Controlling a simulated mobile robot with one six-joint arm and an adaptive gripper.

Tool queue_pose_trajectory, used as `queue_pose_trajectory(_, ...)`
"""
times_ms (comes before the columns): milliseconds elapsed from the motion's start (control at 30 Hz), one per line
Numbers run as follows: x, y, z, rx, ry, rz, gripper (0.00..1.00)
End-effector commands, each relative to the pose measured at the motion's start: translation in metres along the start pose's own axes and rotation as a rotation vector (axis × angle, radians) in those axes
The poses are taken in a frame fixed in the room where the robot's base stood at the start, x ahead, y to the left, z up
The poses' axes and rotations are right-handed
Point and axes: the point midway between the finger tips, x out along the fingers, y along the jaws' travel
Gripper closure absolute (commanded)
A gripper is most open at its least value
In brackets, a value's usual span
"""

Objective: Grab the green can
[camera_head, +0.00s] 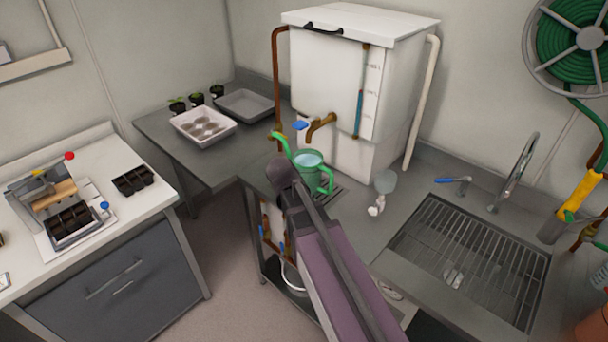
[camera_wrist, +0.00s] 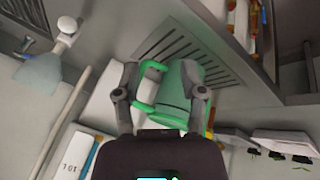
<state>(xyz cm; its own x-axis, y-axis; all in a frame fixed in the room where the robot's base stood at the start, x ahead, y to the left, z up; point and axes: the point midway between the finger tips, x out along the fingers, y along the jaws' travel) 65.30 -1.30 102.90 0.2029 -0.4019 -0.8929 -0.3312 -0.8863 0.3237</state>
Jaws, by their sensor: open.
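The green can (camera_head: 312,173) is a watering can with a spout on its left and a loop handle on its right. It stands upright below the brass tap of the white tank, by a slotted drain. In the wrist view the green can (camera_wrist: 174,98) lies ahead of my gripper (camera_wrist: 160,72), with its loop handle between the fingers. My gripper is open. One finger overlaps the can body in that view; I cannot tell whether they touch. In the head view my gripper (camera_head: 284,172) is in front of the can and hides part of it.
The white tank (camera_head: 335,80) stands behind, with a brass tap (camera_head: 320,127) above the can. A small pale funnel-like fitting (camera_head: 384,182) is to the right, then a sink with a rack (camera_head: 470,255). A white tray (camera_head: 203,128) and seedlings sit on the left counter.

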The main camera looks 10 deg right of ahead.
Motion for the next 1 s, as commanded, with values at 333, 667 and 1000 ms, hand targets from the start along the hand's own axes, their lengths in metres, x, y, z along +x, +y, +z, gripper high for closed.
queue_pose_trajectory(333, -0.011, -0.062, -0.11, 0.238, 0.411, 0.176, 0.47)
queue_pose_trajectory(667, -0.035, -0.095, -0.15, 0.331, 0.628, 0.187, 0.47)
queue_pose_trajectory(1000, -0.036, -0.095, -0.151, 0.334, 0.634, 0.188, 0.47)
